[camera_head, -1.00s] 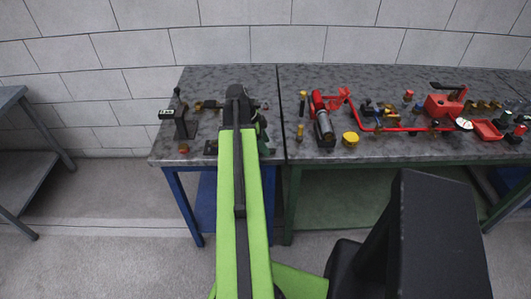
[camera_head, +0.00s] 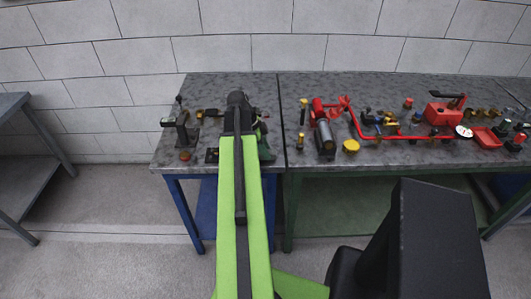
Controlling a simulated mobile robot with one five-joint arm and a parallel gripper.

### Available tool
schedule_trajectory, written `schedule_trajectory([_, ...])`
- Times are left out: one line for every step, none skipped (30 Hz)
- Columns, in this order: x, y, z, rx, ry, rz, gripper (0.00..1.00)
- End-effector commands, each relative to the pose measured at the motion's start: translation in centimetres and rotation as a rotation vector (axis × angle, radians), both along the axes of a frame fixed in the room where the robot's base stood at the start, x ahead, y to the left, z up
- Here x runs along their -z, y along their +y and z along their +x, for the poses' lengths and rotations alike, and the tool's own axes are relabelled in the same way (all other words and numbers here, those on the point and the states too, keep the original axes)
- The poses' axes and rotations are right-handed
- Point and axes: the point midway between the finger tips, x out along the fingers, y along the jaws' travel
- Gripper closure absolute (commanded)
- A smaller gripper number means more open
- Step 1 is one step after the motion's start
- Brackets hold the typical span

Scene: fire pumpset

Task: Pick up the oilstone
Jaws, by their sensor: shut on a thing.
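My gripper (camera_head: 238,101) is at the far end of my black and green arm, over the left bench (camera_head: 215,90). Its fingers point away from the camera and are mostly hidden behind the arm. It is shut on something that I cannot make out. I cannot pick out the oilstone for sure; the arm covers the middle of the left bench. A small dark flat piece (camera_head: 211,155) lies just left of the arm near the front edge. A dark green object (camera_head: 265,148) shows just right of the arm.
A dark stand-like device (camera_head: 183,130) and a small reddish-brown piece (camera_head: 184,155) are on the left bench. The right bench (camera_head: 400,157) holds a red pipe (camera_head: 362,128), a red pump box (camera_head: 444,113), a yellow cap (camera_head: 351,146) and several fittings. A grey table (camera_head: 12,103) stands far left.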

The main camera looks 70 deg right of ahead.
Motion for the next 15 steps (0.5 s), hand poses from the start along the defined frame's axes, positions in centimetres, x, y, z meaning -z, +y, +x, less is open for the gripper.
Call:
schedule_trajectory([-1.2,0.0,0.0,0.0,0.0,0.0,1.0])
schedule_trajectory([-1.7,0.0,0.0,0.0,0.0,0.0,1.0])
schedule_trajectory([-2.4,0.0,0.0,0.0,0.0,0.0,1.0])
schedule_trajectory([-2.9,0.0,0.0,0.0,0.0,0.0,1.0])
schedule_trajectory([-3.5,0.0,0.0,0.0,0.0,0.0,1.0])
schedule_trajectory([-4.2,0.0,0.0,0.0,0.0,0.0,1.0])
schedule_trajectory([-4.4,0.2,-0.7,0.002,0.001,0.0,1.0])
schedule_trajectory([-4.7,0.3,-1.5,0.004,0.001,-0.001,1.0])
schedule_trajectory([-5.2,0.5,-2.4,0.003,0.0,0.0,1.0])
schedule_trajectory([-5.6,0.6,-3.1,0.004,0.0,-0.001,1.0])
schedule_trajectory([-6.1,0.8,-3.8,0.005,0.0,-0.001,1.0])
schedule_trajectory([-6.7,0.9,-4.8,0.004,0.0,0.001,1.0])
schedule_trajectory([-7.2,1.0,-5.5,0.004,0.0,0.0,1.0])
schedule_trajectory([-7.6,1.1,-6.3,0.004,0.0,0.0,1.0])
schedule_trajectory([-8.2,1.2,-7.2,0.004,0.0,-0.001,1.0])
